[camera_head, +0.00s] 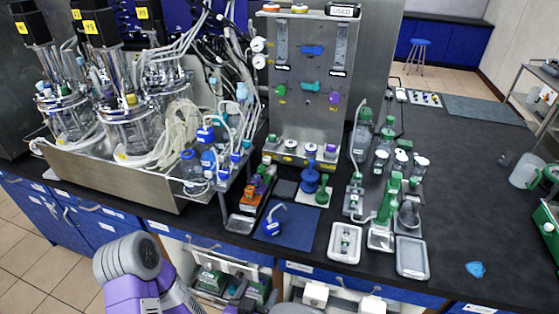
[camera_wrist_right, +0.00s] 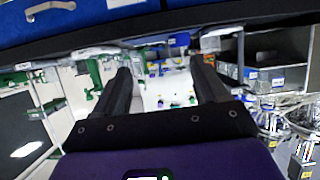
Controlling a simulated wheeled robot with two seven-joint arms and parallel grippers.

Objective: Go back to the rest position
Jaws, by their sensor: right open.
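My right gripper (camera_wrist_right: 161,68) shows in the right wrist view, its two dark fingers spread apart with a gap between them. Nothing is held between the fingers, and blurred white and green things lie beyond them. A purple and grey link of my arm stands at the lower left in the head view, in front of the bench edge. No gripper fingers can be made out in the head view. My left gripper is not seen in either view.
The black bench (camera_head: 470,200) holds glass bioreactors in a metal tray (camera_head: 110,178) at left. A metal panel (camera_head: 310,90), a blue mat (camera_head: 298,232) and grey trays (camera_head: 411,258) stand farther right. Blue drawers (camera_head: 100,232) line its front. Tiled floor is clear at lower left.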

